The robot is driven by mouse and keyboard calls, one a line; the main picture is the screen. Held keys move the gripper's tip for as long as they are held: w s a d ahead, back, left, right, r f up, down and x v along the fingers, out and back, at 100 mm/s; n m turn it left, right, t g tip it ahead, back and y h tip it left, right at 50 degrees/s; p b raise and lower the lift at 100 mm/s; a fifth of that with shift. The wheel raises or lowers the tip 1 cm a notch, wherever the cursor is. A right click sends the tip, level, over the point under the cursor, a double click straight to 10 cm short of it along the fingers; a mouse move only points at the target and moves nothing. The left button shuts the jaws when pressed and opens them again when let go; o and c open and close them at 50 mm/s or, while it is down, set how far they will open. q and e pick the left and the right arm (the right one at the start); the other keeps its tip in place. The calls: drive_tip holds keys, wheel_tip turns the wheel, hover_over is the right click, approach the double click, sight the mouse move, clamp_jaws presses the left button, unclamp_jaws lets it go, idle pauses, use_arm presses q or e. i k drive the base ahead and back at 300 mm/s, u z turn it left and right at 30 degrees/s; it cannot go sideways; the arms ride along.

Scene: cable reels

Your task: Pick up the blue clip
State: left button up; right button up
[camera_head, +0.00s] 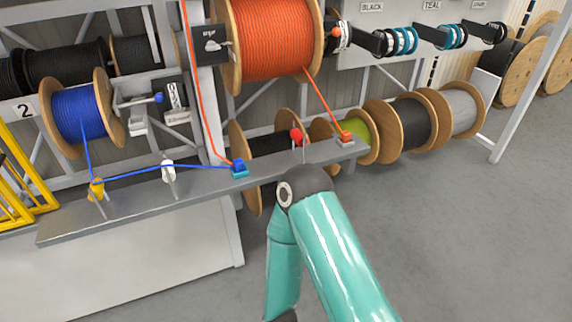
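The blue clip (239,166) is a small blue block on a teal base, standing on the grey metal shelf (130,203) near its middle. A blue cable (140,172) runs from the blue reel (80,112), past a yellow guide post (97,188), to the clip. An orange cable (200,118) comes down from above and ends beside the clip. A teal arm of mine rises from the bottom, its dark joint right of the clip and apart from it in the picture. No gripper fingers show in this view.
An orange clip (346,138) sits at the shelf's right end. A red-knobbed lever (296,135) and a white guide (168,170) stand along the shelf. A large orange reel (275,40) hangs above. A yellow frame (25,185) is at left. Floor (470,240) at right is clear.

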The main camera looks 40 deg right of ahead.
sight(238, 163)
drive_tip(key=z, duration=0.65)
drive_tip(key=i, duration=1)
drive_tip(key=z, duration=0.1)
